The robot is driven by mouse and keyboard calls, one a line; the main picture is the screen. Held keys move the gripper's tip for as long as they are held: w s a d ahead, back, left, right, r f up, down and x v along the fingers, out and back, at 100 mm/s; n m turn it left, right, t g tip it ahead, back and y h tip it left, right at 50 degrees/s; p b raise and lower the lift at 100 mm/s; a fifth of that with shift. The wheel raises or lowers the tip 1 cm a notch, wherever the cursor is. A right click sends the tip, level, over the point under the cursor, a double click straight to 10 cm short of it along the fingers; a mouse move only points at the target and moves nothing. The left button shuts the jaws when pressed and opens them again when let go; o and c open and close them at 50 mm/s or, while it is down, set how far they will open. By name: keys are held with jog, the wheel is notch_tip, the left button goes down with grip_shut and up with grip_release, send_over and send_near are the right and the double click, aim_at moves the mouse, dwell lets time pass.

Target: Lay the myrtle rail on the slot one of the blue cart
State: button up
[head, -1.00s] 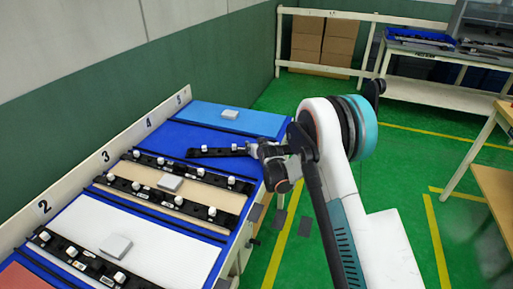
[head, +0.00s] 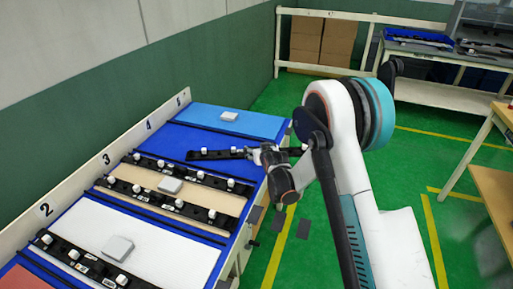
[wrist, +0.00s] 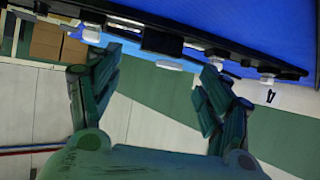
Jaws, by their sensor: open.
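A black rail (head: 215,154) with white knobs lies across the blue section beside number 4 on the blue cart (head: 178,135). Its right part runs behind my gripper (head: 252,153) toward the cart's near edge. No myrtle colour shows, so I cannot tell if this is the myrtle rail. In the wrist view the rail (wrist: 230,52) crosses above my fingers; my gripper (wrist: 158,66) is open, its fingers wide apart. Whether the fingers touch the rail is unclear. Number 1 is out of view; a reddish panel (head: 20,283) shows at the lower left.
Other black rails (head: 75,255) with white knobs lie beside the white and tan panels (head: 150,178). Pale blocks (head: 118,248) sit on several panels. A wooden table (head: 495,185) stands at the right, a shelf with blue bins (head: 415,38) behind.

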jog(key=shift+p+v, duration=0.5)
jog(key=shift+v, duration=2.3)
